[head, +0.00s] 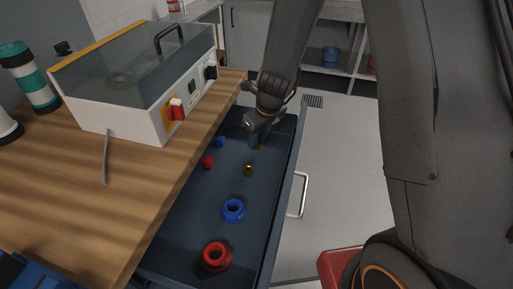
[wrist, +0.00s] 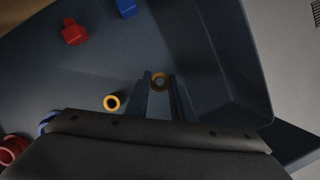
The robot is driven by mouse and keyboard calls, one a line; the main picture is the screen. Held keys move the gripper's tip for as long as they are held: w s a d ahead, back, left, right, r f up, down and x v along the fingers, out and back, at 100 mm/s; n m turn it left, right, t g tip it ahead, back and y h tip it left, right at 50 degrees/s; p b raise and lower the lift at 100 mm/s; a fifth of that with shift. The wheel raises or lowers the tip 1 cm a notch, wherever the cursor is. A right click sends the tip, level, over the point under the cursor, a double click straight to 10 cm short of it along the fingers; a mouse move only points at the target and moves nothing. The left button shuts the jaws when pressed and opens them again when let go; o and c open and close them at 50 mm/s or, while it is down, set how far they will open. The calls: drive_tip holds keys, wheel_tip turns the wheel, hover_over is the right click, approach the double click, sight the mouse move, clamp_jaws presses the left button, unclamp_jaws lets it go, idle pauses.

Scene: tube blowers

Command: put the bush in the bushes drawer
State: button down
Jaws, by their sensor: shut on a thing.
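My gripper (head: 257,143) is low inside the far end of the open dark blue drawer (head: 190,233). In the wrist view its two fingers (wrist: 161,88) are shut on a small brass ring-shaped bush (wrist: 160,74), which sits at the fingertips close to the drawer floor. Whether the held bush touches the floor I cannot tell. A second brass bush (head: 249,170) stands on the drawer floor nearer the front; it also shows left of the fingers in the wrist view (wrist: 112,103).
The drawer also holds a big blue ring (head: 233,210), a big red ring (head: 217,257), a small red part (head: 208,162) and a small blue part (head: 219,142). The wooden bench (head: 60,195) with a white machine (head: 150,115) borders the drawer's left. Open floor lies right.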

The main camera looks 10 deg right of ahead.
drive_tip(key=shift+f+b, duration=0.5)
drive_tip(key=shift+f, duration=0.7)
drive_tip(key=shift+f, duration=0.15)
drive_tip(key=c, duration=1.5)
unclamp_jaws()
drive_tip(key=p+v, duration=0.4)
drive_tip(key=v, duration=0.8)
drive_tip(key=shift+r, duration=0.3)
